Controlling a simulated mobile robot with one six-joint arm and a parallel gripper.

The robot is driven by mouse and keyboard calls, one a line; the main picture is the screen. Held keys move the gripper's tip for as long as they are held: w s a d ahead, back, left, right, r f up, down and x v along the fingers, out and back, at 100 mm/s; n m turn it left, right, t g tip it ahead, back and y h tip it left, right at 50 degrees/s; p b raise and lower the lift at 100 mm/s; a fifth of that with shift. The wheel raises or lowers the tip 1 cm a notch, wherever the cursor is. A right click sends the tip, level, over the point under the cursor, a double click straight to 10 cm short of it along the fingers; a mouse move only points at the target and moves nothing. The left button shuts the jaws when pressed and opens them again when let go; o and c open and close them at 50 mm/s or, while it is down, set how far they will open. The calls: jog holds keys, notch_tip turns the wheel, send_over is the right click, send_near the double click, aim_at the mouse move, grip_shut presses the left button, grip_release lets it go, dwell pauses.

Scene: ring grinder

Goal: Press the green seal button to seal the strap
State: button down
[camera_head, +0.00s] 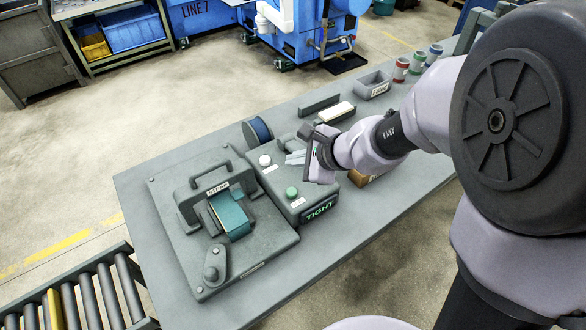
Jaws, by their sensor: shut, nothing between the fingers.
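The green seal button (292,193) sits on top of a grey control box, toward its front, above a sign (320,211) that reads TIGHT in green. A white button (265,161) is farther back on the same box. The strap machine (168,207) is a dark grey plate to the left, with a handle and a STRAP label. A teal strap (233,214) lies over its middle. My gripper (290,158) is shut and empty. It appears over the back right part of the box, apart from the green button; its height above the box is hard to tell.
A blue spool (258,131) stands behind the box. A grey bin (373,85) and several small coloured cylinders (401,70) are at the bench's far end. A brown block (361,179) is partly hidden under my arm. A roller conveyor (84,297) is at lower left.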

aim_at(295, 193)
jog(key=shift+f, duration=0.1)
notch_tip(295, 193, down, 9)
jog(key=b, duration=0.8)
dwell(1.7)
jog(key=shift+f+b, duration=0.25)
jog(key=shift+b, duration=0.35)
jog(key=shift+f+b, duration=0.55)
jog(key=shift+b, duration=0.1)
dwell(0.3)
jog(key=shift+r, duration=0.15)
dwell(0.5)
jog(key=shift+r+p, duration=0.8)
jog(key=shift+r, duration=0.05)
